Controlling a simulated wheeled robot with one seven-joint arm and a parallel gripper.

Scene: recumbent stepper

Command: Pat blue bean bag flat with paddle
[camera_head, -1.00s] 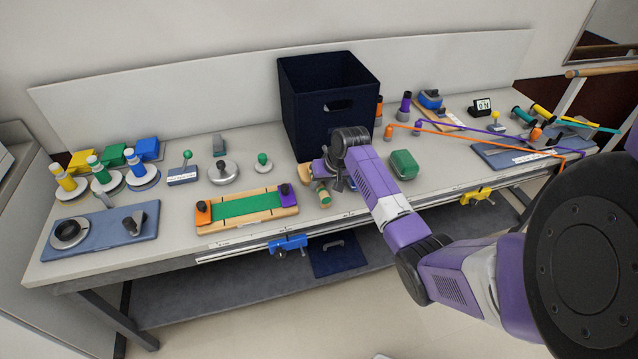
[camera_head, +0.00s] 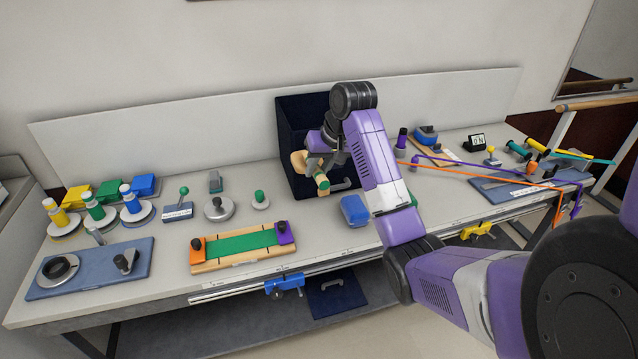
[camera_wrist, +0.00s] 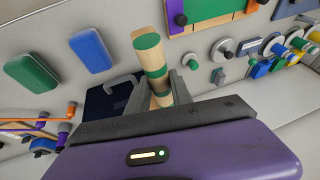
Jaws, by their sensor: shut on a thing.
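My gripper (camera_wrist: 160,92) is shut on the wooden paddle's green-banded handle (camera_wrist: 151,57). In the head view the handle's green end (camera_head: 322,184) points toward the front of the table, and a pale wooden part of the paddle (camera_head: 299,160) shows to its left, partly hidden by my gripper. The paddle is held up in front of the dark box. The blue bean bag (camera_head: 354,210) lies on the tabletop right of and below the paddle, apart from it. It also shows in the wrist view (camera_wrist: 90,50), left of the handle.
A green bean bag (camera_wrist: 32,72) lies beside the blue one, mostly hidden by my arm in the head view. The dark blue box (camera_head: 290,125) stands behind. A green-strip wooden board (camera_head: 240,244) lies to the left. Orange and purple cords (camera_head: 470,175) stretch across the right.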

